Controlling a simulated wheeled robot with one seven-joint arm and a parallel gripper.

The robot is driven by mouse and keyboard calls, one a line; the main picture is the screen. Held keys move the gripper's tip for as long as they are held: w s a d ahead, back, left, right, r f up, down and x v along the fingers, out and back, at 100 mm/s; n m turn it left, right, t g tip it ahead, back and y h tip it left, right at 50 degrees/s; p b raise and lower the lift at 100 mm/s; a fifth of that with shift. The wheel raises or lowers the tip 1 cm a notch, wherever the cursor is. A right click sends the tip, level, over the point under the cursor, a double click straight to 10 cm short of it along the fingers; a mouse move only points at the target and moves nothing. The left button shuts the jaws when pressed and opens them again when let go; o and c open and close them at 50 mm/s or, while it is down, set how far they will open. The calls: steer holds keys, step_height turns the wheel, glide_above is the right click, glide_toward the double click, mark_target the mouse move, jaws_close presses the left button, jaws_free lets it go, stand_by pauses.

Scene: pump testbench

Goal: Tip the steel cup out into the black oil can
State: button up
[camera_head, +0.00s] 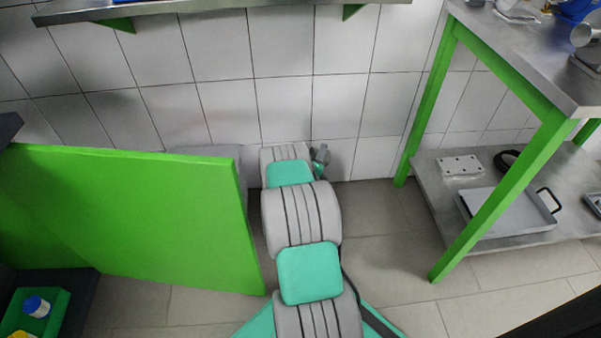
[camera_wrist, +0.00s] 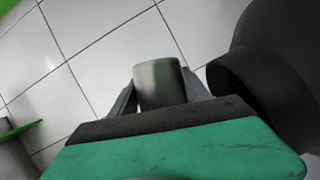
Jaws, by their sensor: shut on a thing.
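My gripper (camera_wrist: 157,98) is shut on the steel cup (camera_wrist: 158,80), with one finger on each side of it. The cup shows as a short grey cylinder in the wrist view; its inside and contents cannot be seen. A large black rounded body, which looks like the black oil can (camera_wrist: 285,65), fills the right edge of the wrist view. Its dark rim lies close to the right finger, and a gap shows between cup and black body. In the head view my arm reaches away toward the wall; gripper, cup and can cannot be made out there.
A green panel (camera_head: 130,215) stands left of my arm. A steel bench (camera_head: 540,50) with green legs is on the right, its lower shelf (camera_head: 440,195) holding a grey tray (camera_head: 505,212). A wall shelf (camera_head: 230,5) is above. Floor is clear between arm and bench.

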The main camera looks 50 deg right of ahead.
steer(key=shift+w+a+r+n+b, duration=0.15)
steer(key=shift+w+a+n+b, duration=0.15)
steer(key=shift+w+a+n, duration=0.1)
steer(key=shift+w+a, duration=0.15)
steer(key=shift+a, duration=0.1)
steer(key=shift+r+n+h+b, duration=0.15)
steer(key=shift+n+h+b, duration=0.25)
steer(key=shift+n+b, duration=0.25)
steer(key=shift+r+t, duration=0.15)
steer(key=shift+t, duration=0.15)
steer(key=shift+d+n+b, duration=0.1)
steer(key=shift+n+b, duration=0.15)
steer(key=shift+b, duration=0.15)
steer(key=shift+b, duration=0.35)
